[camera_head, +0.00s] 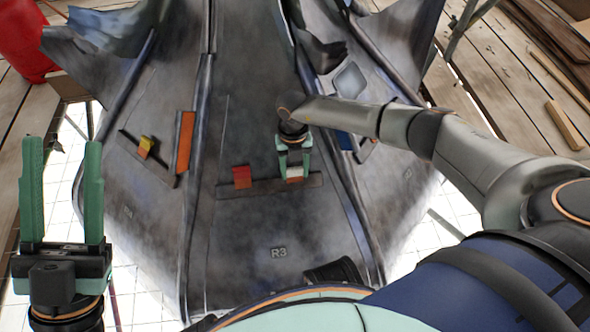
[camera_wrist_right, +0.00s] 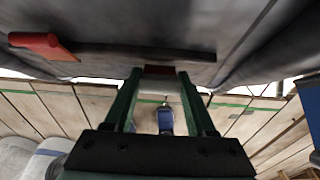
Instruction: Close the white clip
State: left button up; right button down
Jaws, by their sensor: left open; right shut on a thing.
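The white clip (camera_head: 295,171) sits on the dark bar on the middle panel marked R3. Its pale top shows between my right gripper's fingers, with a reddish part below it. My right gripper (camera_head: 294,167) reaches down onto it from above, with one finger on each side. My left gripper (camera_head: 62,143) is open and empty at the far left, fingers up, away from the spire.
A red clip (camera_head: 242,177) stands on the same bar to the left; it also shows in the right wrist view (camera_wrist_right: 42,43). The left panel bears a yellow and red clip (camera_head: 145,146) and an orange strip (camera_head: 185,142). Raised ribs separate the panels.

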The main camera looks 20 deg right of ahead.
jog(key=c, duration=1.6)
grip_release()
jog(key=shift+w+d+f+g, duration=0.2)
jog(key=shift+w+g, duration=0.3)
jog(key=shift+g, duration=0.3)
jog(key=shift+w+g+y, duration=0.1)
jog(key=shift+g+y, duration=0.3)
jog(key=shift+c, duration=1.1)
grip_release()
jog(key=p+v, duration=0.2)
jog(key=v, duration=1)
jog(key=shift+r+p, duration=0.25)
jog(key=shift+p, duration=0.05)
jog(key=shift+w, duration=0.1)
